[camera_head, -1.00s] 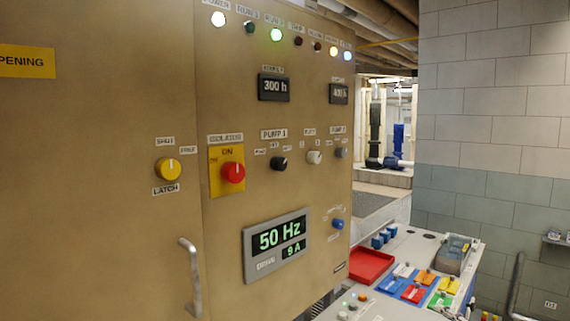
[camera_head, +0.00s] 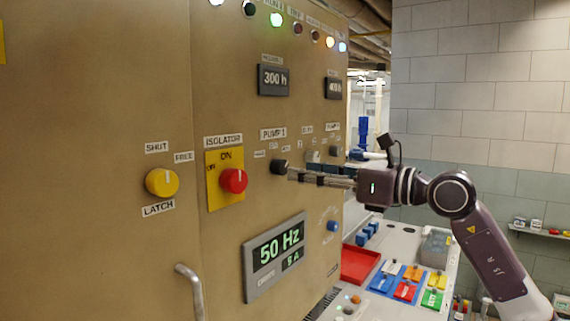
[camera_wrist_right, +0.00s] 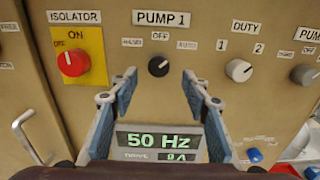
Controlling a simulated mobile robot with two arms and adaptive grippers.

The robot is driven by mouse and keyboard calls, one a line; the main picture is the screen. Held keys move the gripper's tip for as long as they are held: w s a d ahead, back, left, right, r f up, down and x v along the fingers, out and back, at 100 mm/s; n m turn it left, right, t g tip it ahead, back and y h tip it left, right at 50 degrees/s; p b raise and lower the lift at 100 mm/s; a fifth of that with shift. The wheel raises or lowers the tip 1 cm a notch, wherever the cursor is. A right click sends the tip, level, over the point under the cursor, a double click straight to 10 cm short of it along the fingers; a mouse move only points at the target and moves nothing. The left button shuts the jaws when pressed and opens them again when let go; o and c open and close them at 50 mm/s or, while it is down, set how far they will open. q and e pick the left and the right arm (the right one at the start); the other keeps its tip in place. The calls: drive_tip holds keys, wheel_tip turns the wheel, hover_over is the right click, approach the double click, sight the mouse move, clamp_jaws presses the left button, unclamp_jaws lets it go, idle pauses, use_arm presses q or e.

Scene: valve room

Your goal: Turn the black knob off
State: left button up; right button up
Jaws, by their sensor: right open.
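The black knob (camera_head: 279,166) sits on the tan cabinet under the PUMP 1 label. It also shows in the right wrist view (camera_wrist_right: 158,66), with OFF above it and AUTO to its right. Its pale mark seems to point up and right, but is small. My right gripper (camera_head: 291,174) reaches in from the right, its fingertips close to the knob. In the wrist view the right gripper (camera_wrist_right: 159,76) is open, with one finger on each side of the knob's line. I cannot tell whether the fingers touch it. My left gripper is not in view.
The red isolator knob (camera_head: 233,180) is left of the black knob, and the grey DUTY knob (camera_wrist_right: 239,70) is to its right. The drive display (camera_head: 275,256) is below. A yellow latch knob (camera_head: 162,183) and a handle (camera_head: 189,289) are farther left. A red tray (camera_head: 360,265) lies on the bench.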

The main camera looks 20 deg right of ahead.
sight(284, 169)
drive_tip(key=p+x, duration=0.1)
drive_tip(key=x, duration=0.2)
drive_tip(key=shift+a+r, duration=0.2)
drive_tip(key=shift+p+x, duration=0.5)
drive_tip(key=shift+x, duration=0.6)
drive_tip(key=shift+w+a+f, duration=0.1)
drive_tip(key=shift+w+f, duration=0.05)
drive_tip(key=shift+f, duration=0.05)
drive_tip(key=c, duration=1.2)
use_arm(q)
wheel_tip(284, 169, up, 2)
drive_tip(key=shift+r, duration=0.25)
use_arm(e)
drive_tip(key=shift+o, duration=0.2)
drive_tip(key=shift+f, duration=0.1)
